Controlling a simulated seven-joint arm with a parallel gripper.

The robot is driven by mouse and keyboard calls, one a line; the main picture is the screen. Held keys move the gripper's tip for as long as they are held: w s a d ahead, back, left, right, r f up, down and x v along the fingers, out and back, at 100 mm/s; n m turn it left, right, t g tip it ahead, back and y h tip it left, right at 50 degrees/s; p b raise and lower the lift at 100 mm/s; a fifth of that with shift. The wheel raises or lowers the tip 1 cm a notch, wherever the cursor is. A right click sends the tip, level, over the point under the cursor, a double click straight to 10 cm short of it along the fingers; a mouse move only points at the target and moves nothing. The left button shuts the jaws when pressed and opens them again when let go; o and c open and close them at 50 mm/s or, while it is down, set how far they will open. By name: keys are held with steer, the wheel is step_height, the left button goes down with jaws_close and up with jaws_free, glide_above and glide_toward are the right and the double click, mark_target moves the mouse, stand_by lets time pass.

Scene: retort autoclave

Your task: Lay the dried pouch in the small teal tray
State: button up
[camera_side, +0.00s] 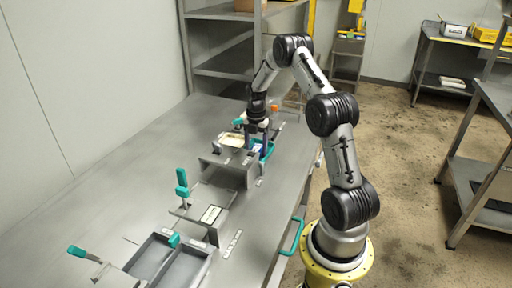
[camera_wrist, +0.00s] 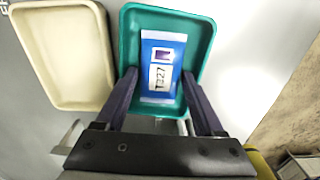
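The small teal tray (camera_wrist: 203,40) fills the upper middle of the wrist view; in the side view its edge shows (camera_side: 268,150) under my gripper. A blue and white pouch (camera_wrist: 163,60) with a dark purple patch and a label that seems to read T227 appears flat in the tray. My gripper (camera_wrist: 159,76) is over the tray, its dark fingers spread on both sides of the pouch with gaps visible. Its fingers also show in the side view (camera_side: 258,143). I cannot tell the fingertips' exact height above the tray floor.
A cream tray (camera_wrist: 65,55) stands just left of the teal one. In the side view, a grey fixture with teal-handled clamps (camera_side: 182,182) and a divided grey bin (camera_side: 185,268) lie nearer on the steel bench (camera_side: 110,170). The bench's left part is clear.

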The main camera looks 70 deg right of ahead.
mark_target(256, 149)
steer(key=shift+r, duration=0.15)
step_height(256, 149, up, 12)
steer(key=s+a+r+m+t+h, duration=0.1)
steer(key=a+r+m, duration=0.4)
steer(key=a, duration=0.5)
steer(key=s+a+r+m+t, duration=0.1)
steer(key=a+r+m, duration=0.1)
steer(key=a+r, duration=0.7)
steer(key=s+a+f+m+t+y, duration=0.1)
steer(key=s+a+m+t, duration=0.2)
steer(key=s+a+m, duration=0.8)
steer(key=s+a, duration=0.5)
steer(key=shift+f+t, duration=0.15)
steer(key=shift+t, duration=0.15)
steer(key=shift+s, duration=0.1)
